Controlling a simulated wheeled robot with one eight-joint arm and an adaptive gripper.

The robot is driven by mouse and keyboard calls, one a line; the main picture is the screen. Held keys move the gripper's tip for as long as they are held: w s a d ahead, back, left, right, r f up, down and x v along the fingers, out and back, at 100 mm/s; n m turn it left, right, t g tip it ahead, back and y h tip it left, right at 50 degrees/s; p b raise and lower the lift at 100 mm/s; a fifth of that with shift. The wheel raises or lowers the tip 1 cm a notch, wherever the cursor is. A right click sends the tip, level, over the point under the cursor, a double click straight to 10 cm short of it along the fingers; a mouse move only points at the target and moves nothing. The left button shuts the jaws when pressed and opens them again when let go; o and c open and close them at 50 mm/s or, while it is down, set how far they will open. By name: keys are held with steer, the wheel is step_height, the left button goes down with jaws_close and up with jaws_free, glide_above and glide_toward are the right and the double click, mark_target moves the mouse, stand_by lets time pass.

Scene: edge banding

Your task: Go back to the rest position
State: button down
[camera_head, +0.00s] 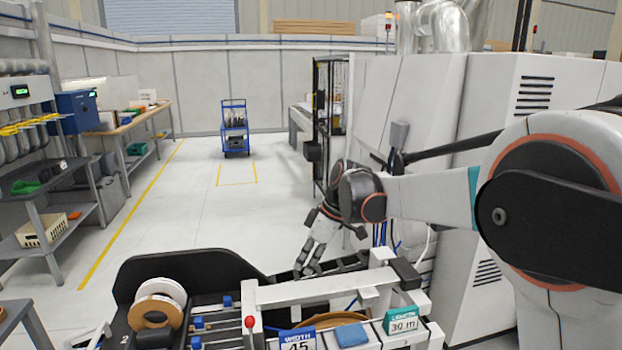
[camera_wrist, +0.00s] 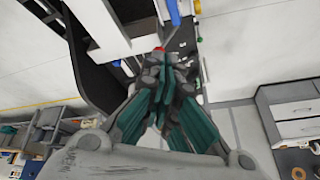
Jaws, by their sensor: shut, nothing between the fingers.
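My gripper (camera_head: 306,268) hangs at the end of my arm, fingers pointing down, just behind the machine's feed section in the head view. In the wrist view my gripper (camera_wrist: 168,66) has its teal-padded fingers drawn together, with nothing seen between them. My arm reaches in from the right, in front of the white cabinet. The edge banding machine (camera_head: 330,290) fills the bottom of the head view. It carries a white roll and a brown roll of band (camera_head: 155,312), a red-knobbed lever, and "WIDTH 45" and "LENGTH 30 m" signs.
A tall white cabinet (camera_head: 540,75) stands close on the right, beside my arm. Grey shelves (camera_head: 60,215) and a workbench (camera_head: 130,120) line the left. A blue trolley (camera_head: 235,128) stands far back. The floor (camera_head: 190,215) between is clear.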

steer(key=s+d+r+m+t+h, duration=0.1)
steer(key=s+d+r+m, duration=0.1)
steer(key=s+d, duration=0.25)
steer(key=s+d+r+m+t+b, duration=0.1)
steer(key=s+d+m, duration=0.2)
steer(key=s+d, duration=0.15)
steer(key=s+d+r+m+t+h, duration=0.1)
steer(key=s+d+r+m, duration=0.15)
steer(key=s, duration=0.35)
steer(key=s+d+f+m+t+h, duration=0.1)
steer(key=s+d+f+m, duration=0.1)
steer(key=s, duration=0.3)
steer(key=s+d+f+m+t+b, duration=0.1)
steer(key=s+d+f+m, duration=0.1)
steer(key=s+d, duration=0.2)
steer(key=s+d+f+m+t+h, duration=0.1)
steer(key=s+d+f+m, duration=0.1)
steer(key=s, duration=0.4)
steer(key=shift+d+f+m+t+h, duration=0.3)
steer(key=shift+d+m, duration=0.25)
steer(key=shift+d, duration=0.35)
